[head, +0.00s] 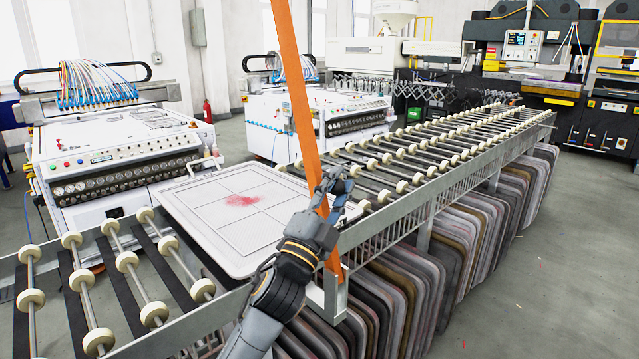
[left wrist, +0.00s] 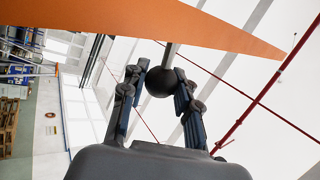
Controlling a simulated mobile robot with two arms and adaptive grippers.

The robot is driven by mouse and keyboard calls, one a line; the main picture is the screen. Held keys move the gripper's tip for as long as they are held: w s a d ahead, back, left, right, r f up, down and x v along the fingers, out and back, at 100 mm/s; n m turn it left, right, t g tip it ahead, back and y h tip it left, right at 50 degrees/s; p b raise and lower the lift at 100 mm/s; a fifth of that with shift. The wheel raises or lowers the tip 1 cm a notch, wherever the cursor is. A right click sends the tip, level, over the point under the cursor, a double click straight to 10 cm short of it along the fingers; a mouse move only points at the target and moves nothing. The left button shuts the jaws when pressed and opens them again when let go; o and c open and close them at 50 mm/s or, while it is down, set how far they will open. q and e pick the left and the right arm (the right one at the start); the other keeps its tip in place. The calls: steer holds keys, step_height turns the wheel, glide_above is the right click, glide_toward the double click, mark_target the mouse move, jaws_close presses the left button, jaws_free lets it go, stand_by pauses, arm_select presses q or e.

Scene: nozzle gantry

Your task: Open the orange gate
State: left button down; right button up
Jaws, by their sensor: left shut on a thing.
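The orange gate (head: 300,100) is a long flat bar. It stands steeply up from a bracket at the conveyor's gap, leans a little left, and its top runs out of the head view. It also crosses the top of the left wrist view (left wrist: 130,17). A dark round knob (left wrist: 160,82) on a thin stem sits by the bar. My left gripper (head: 338,183) is at the lower part of the bar, and in the left wrist view its fingers (left wrist: 160,85) are closed around the knob. The knob is hard to make out in the head view. My right gripper is out of view.
Roller conveyors (head: 470,140) run on both sides of the gate, with a white panel (head: 235,245) between them. Several grey boards (head: 420,290) stand below the right conveyor. White machines (head: 115,150) stand behind. The floor at the right is clear.

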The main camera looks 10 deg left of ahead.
arm_select(q)
steer(key=shift+s+d+f, duration=0.25)
steer(key=shift+s+d, duration=0.45)
steer(key=shift+d, duration=0.2)
steer(key=shift+s+d+f, duration=0.25)
steer(key=shift+s+d, duration=0.45)
steer(key=shift+d, duration=0.15)
steer(key=c, duration=1)
jaws_free()
steer(key=shift+a, duration=0.1)
steer(key=shift+r, duration=0.15)
steer(key=v, duration=1.2)
